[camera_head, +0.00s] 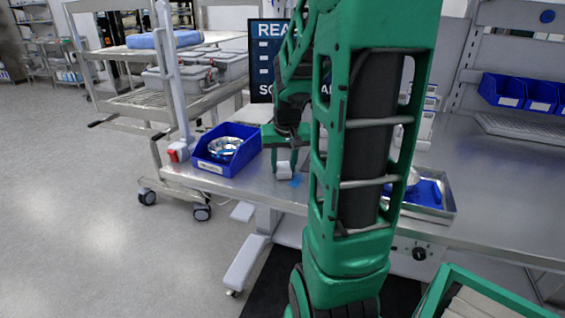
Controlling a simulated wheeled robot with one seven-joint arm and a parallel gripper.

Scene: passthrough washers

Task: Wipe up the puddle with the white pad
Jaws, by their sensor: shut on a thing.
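My gripper (286,158) is over the steel table (236,186), left of the large green arm link that fills the middle of the view. It is shut on the small white pad (284,170), which is at or just above the table top; I cannot tell if it touches. The blue puddle (296,180) shows as a small patch on the table, just right of the pad. Part of the puddle may be hidden behind the pad or my arm.
A blue bin (213,166) with a metal bowl (225,147) stands left of my gripper. A metal tray (440,208) with blue contents lies right of my arm. A wire cart (165,92) stands behind left. Blue bins (502,90) hang back right. Open floor lies left.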

